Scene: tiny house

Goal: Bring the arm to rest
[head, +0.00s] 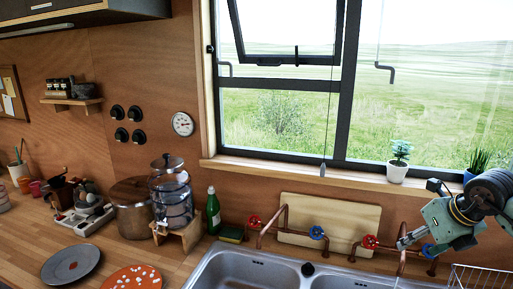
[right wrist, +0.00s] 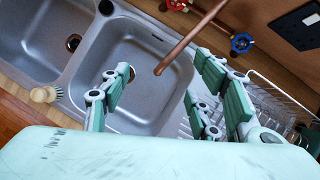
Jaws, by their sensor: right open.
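My right gripper (head: 408,238) comes in from the right edge in the head view, in front of the wall behind the sink. In the right wrist view its fingers (right wrist: 160,92) are spread apart, with nothing held between them. They are over the steel double sink (right wrist: 130,78), which also shows in the head view (head: 232,262). A copper spout (right wrist: 192,38) shows beyond the fingers in the right wrist view. My left gripper is not in view.
Copper pipes with red (head: 369,241) and blue (head: 317,232) valve wheels stand behind the sink, close to my right gripper. A wire dish rack (head: 480,277) is at the right. A potted plant (head: 397,171) stands on the windowsill. Plates and pots stand on the left counter.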

